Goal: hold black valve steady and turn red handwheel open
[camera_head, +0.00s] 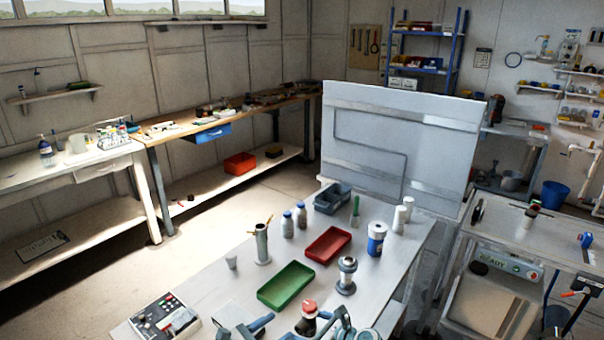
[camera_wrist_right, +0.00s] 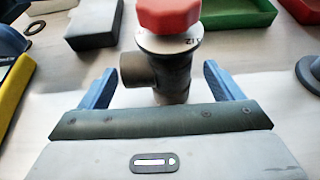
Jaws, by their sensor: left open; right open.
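A black valve body (camera_wrist_right: 172,72) with a side port stands upright on the table, with a white disc and a red handwheel (camera_wrist_right: 168,14) on top. In the head view the red handwheel (camera_head: 309,306) shows at the bottom centre. My right gripper (camera_wrist_right: 158,76) is open, with one blue finger on each side of the valve; whether they touch it I cannot tell. My left gripper (camera_head: 243,328) is open and low in the head view, left of the valve. The valve's foot is partly hidden behind my right gripper.
A green tray (camera_head: 286,287), a red tray (camera_head: 328,245), a grey flanged fitting (camera_head: 347,276) and a metal canister (camera_head: 262,244) stand behind the valve. A control box (camera_head: 165,318) lies at the table's left front. A dark box (camera_wrist_right: 95,24) is left of the valve.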

